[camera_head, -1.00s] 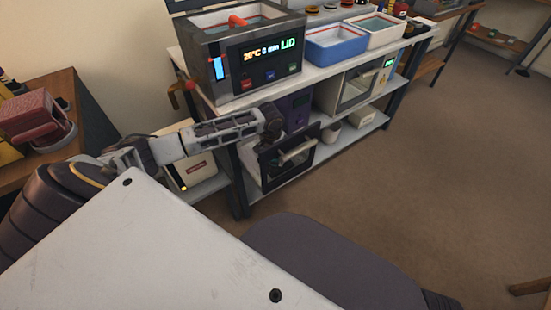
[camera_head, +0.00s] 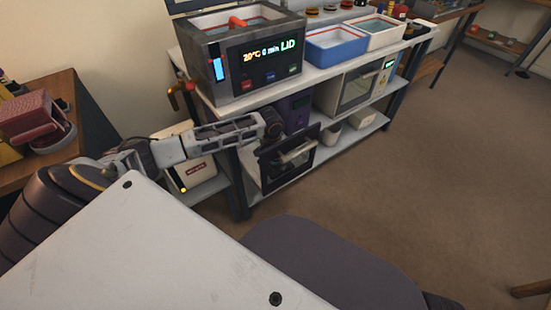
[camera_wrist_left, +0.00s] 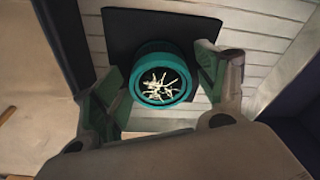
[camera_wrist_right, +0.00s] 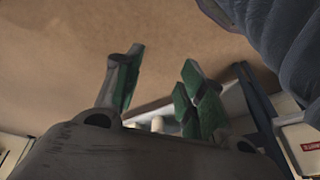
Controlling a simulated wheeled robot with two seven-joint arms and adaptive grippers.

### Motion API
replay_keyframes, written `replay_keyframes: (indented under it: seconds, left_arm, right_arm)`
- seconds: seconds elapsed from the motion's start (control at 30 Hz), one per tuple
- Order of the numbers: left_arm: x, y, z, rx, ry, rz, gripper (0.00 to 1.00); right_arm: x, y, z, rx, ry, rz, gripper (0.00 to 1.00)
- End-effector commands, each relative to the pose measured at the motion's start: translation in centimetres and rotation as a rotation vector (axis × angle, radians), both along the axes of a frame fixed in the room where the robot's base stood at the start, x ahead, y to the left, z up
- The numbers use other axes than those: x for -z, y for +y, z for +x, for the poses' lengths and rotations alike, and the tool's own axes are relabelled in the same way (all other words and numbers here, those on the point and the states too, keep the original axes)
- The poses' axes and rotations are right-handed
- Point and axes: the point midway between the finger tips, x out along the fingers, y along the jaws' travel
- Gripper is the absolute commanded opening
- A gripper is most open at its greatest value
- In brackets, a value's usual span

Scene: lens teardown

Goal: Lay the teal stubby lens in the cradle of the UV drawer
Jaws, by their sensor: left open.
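The teal stubby lens (camera_wrist_left: 161,79) shows in the left wrist view, with a teal rim and a pale branching pattern on its glass. It lies over a dark pad (camera_wrist_left: 118,30) on a white slatted floor; I cannot tell whether that pad is the cradle. My left gripper (camera_wrist_left: 163,92) is open, with one finger on each side of the lens. In the head view my left gripper (camera_head: 272,127) is at the pulled-out drawer with the dark front (camera_head: 272,169), and the lens is hidden. My right gripper (camera_wrist_right: 163,65) is open and empty.
A bath with a lit display (camera_head: 265,65) stands on the shelf top above the drawer. A blue tray (camera_head: 335,44) is beside it. A white oven-like box (camera_head: 355,88) is on the shelf right of the drawer. The floor (camera_head: 420,165) in front is clear.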

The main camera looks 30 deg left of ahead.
Motion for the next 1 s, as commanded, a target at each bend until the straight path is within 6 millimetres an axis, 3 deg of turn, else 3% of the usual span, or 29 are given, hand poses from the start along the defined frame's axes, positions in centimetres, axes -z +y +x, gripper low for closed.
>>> replay_keyframes:
  seconds: [0.3,0.47,0.7,1.0]
  left_arm:
    - [-0.3,0.0,0.0,0.000,-0.001,0.000,0.73]
    - [-1.7,0.0,-0.2,0.000,-0.001,0.000,0.73]
    - [-4.9,0.1,-0.6,-0.001,-0.001,0.001,0.73]
    - [-9.2,0.0,-1.3,0.000,-0.001,0.001,0.73]
  right_arm:
    - [-0.2,0.0,0.1,0.000,-0.005,0.002,0.40]
    - [-1.0,0.0,0.2,0.001,-0.013,0.003,0.40]
    - [1.7,-0.2,0.0,0.002,0.037,-0.016,0.40]
    - [3.6,-0.6,-0.1,0.007,0.070,-0.033,0.40]
